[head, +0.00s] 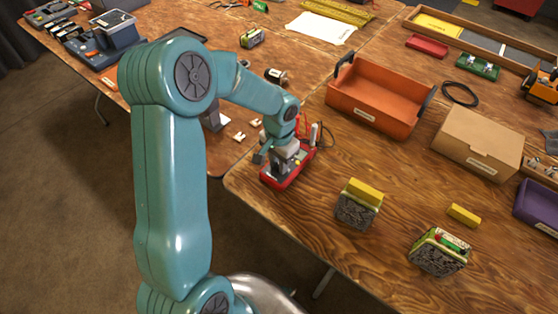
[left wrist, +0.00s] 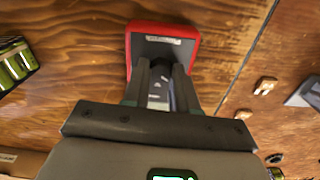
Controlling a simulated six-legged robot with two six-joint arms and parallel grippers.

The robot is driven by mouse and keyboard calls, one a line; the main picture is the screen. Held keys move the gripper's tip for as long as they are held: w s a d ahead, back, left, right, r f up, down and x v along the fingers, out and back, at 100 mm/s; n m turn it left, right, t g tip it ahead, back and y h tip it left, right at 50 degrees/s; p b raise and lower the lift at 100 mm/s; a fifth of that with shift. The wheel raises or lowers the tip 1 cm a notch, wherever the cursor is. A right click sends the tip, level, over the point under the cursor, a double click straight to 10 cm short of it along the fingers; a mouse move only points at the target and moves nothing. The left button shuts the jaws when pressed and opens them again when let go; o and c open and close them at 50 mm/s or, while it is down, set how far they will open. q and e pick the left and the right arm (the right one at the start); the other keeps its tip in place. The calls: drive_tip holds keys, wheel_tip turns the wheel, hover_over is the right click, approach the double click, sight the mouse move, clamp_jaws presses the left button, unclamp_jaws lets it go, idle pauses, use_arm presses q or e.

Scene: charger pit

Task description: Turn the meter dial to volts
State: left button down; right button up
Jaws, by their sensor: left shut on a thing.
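The meter is a red-cased unit with a dark face (head: 274,182), lying at the near left edge of the wooden table. It also shows in the left wrist view as a red case (left wrist: 133,40) with a dark panel and a small white label. My left gripper (head: 272,155) is over the meter's face, and in the left wrist view its two fingers (left wrist: 161,78) are closed in on the dial area. The dial is hidden between the fingers, so its pointer and setting cannot be read. My right gripper is not in view.
An orange tray (head: 370,122) stands behind the meter, with a cardboard box (head: 478,142) to its right. A dark block topped with yellow (head: 357,212) and a green-topped block (head: 438,256) stand in front. Bare wood lies between these blocks and the meter.

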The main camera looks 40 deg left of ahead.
use_arm(q)
drive_tip(key=m, duration=0.5)
drive_tip(key=shift+m+p, duration=0.35)
drive_tip(key=shift+m, duration=0.05)
drive_tip(key=m+p, duration=0.1)
drive_tip(key=m, duration=0.4)
idle(0.4)
drive_tip(key=c, duration=0.9)
unclamp_jaws()
wheel_tip(320, 180, up, 16)
drive_tip(key=shift+r+p, duration=0.15)
drive_tip(key=shift+p, duration=0.4)
